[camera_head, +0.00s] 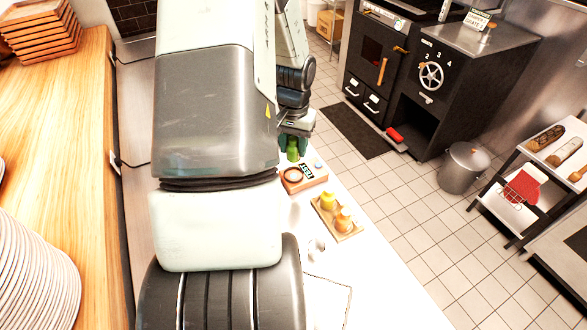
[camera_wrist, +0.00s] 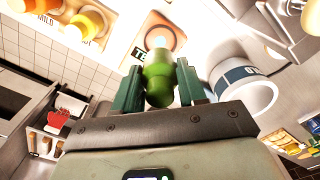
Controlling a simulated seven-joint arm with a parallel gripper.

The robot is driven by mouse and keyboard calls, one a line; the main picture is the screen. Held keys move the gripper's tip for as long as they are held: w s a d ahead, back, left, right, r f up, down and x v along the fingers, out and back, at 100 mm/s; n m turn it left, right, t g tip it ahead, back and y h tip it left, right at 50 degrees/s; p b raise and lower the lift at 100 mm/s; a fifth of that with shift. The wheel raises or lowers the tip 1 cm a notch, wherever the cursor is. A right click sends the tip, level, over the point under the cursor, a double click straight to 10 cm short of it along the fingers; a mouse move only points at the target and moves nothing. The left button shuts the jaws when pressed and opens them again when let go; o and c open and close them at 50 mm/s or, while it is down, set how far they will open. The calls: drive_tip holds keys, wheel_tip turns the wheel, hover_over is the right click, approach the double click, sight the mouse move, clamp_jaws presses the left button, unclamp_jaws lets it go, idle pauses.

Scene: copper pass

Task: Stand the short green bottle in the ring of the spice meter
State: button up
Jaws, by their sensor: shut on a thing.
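The short green bottle (camera_head: 292,154) is between the fingers of my gripper (camera_head: 293,139). In the wrist view the green bottle (camera_wrist: 158,80) is gripped by both dark green fingers of my gripper (camera_wrist: 159,84), its narrower end pointing away from the palm. In the wrist view the meter (camera_wrist: 133,53) is partly hidden behind the bottle and a finger.
A wooden tray (camera_head: 350,234) with a yellow and an orange bottle stands on the white counter in front of the meter. A white cylinder with a dark label (camera_wrist: 240,80) is beside the gripper in the wrist view. My arm hides much of the counter's left side.

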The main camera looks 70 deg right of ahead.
sight(294, 138)
wheel_tip(294, 138, down, 7)
drive_tip(key=shift+f, duration=0.15)
drive_tip(key=shift+f, duration=0.15)
drive_tip(key=o, duration=1.1)
wheel_tip(294, 138, up, 12)
drive_tip(key=shift+r, duration=0.2)
